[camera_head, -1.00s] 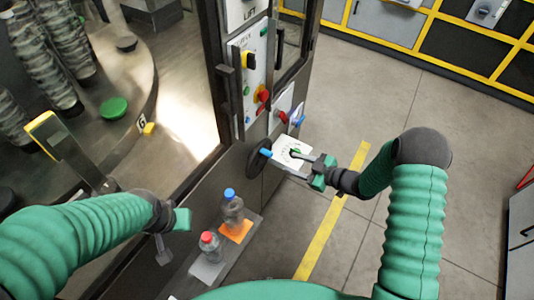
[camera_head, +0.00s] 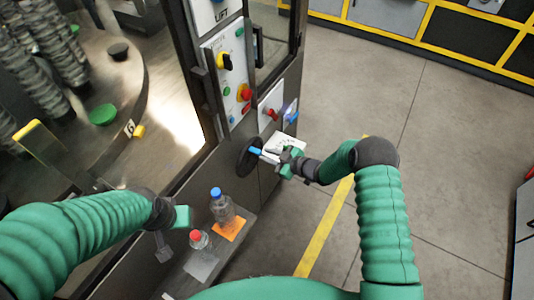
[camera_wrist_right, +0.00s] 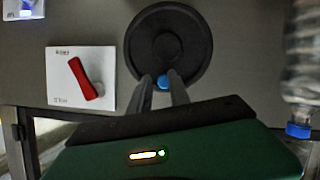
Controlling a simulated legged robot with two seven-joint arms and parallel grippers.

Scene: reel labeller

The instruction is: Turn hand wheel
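The hand wheel (camera_head: 247,158) is a black disc on the side of the dark machine, with a blue handle (camera_head: 256,150) standing out from it. In the right wrist view the wheel (camera_wrist_right: 185,40) is at top centre and the blue handle tip (camera_wrist_right: 163,80) shows between my fingers. My right gripper (camera_head: 268,156) is at the wheel, with one finger on each side of the handle. I cannot tell whether the fingers press on it. My left gripper (camera_head: 180,218) is near the bottles, away from the wheel; its fingers are unclear.
A control panel (camera_head: 228,70) with buttons is above the wheel, and a red switch (camera_wrist_right: 85,78) on a white plate is beside it. A blue-capped bottle (camera_head: 222,208) and a red-capped bottle (camera_head: 200,240) stand on a shelf below. Open floor (camera_head: 355,80) lies to the right.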

